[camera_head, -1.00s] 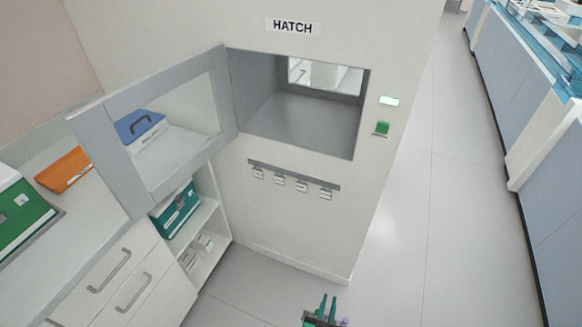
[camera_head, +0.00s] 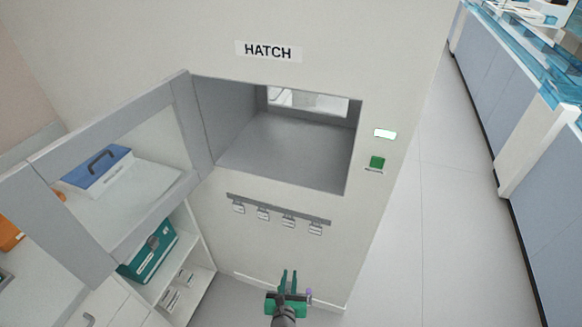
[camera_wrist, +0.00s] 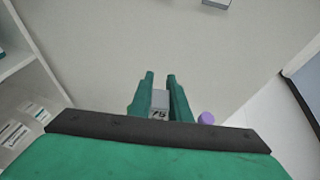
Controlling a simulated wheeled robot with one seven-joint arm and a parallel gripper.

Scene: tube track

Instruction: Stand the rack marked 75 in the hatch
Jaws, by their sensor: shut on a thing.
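The hatch (camera_head: 285,150) is an open grey recess in the wall under a HATCH sign, and its glazed door (camera_head: 125,165) is swung out to the left. My gripper (camera_head: 288,278) is low in front of the wall, below and apart from the hatch. In the wrist view my gripper (camera_wrist: 160,86) is shut on a small grey piece marked 75, the rack (camera_wrist: 159,99). Most of the rack is hidden behind my gripper. A purple round thing (camera_wrist: 206,118) shows just right of the fingers; whether it belongs to the rack I cannot tell.
A rail with several tagged hooks (camera_head: 278,210) is on the wall below the hatch. A green button (camera_head: 376,162) is right of the opening. Shelves with a teal box (camera_head: 150,250) stand at left, under a blue-lidded box (camera_head: 95,168). The floor at right (camera_head: 430,200) is clear.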

